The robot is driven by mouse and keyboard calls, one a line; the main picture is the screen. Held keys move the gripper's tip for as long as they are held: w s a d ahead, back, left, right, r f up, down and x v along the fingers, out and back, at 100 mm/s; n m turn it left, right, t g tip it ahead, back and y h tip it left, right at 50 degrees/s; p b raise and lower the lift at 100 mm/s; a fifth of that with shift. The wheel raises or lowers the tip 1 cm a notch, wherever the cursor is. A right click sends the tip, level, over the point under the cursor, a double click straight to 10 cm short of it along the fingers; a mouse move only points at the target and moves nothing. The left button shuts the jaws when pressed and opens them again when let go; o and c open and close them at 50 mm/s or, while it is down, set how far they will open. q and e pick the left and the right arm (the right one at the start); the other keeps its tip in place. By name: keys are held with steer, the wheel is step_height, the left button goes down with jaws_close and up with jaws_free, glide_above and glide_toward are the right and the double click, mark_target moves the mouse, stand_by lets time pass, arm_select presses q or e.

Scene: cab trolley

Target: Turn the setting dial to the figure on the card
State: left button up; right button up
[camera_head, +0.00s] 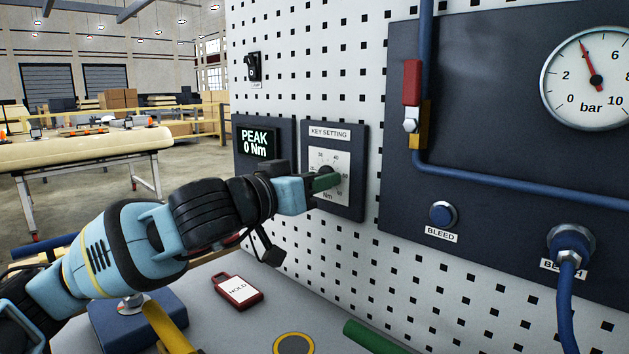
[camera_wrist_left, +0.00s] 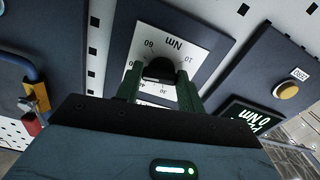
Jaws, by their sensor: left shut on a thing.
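The setting dial is a dark knob (camera_wrist_left: 160,68) on a white scale plate (camera_head: 342,192) marked in Nm, under a "KEY SETTING" label on a dark panel (camera_head: 350,142). My left gripper (camera_head: 325,182) reaches it from the left, its green fingers on either side of the knob. In the left wrist view the two fingers (camera_wrist_left: 160,84) are closed against the knob's sides. The figure the knob points at is hidden by the fingers. A red tag (camera_head: 238,290) on the bench reads "HOLD"; no card with a figure is readable. My right gripper is out of view.
A display (camera_head: 258,142) left of the dial reads "PEAK 0 Nm". A red-handled valve (camera_head: 411,82), blue pipe and gauge (camera_head: 590,78) are right of it. A yellow button (camera_wrist_left: 286,90) shows in the wrist view. A green cylinder (camera_head: 372,338) lies below on the bench.

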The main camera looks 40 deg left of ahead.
arm_select(q)
steer(key=o, duration=0.8)
steer(key=shift+o, duration=1)
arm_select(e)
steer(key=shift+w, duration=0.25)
arm_select(q)
steer(key=s+b, duration=0.3)
steer(key=s, duration=0.4)
steer(key=shift+s+a, duration=0.25)
steer(key=shift+s, duration=0.15)
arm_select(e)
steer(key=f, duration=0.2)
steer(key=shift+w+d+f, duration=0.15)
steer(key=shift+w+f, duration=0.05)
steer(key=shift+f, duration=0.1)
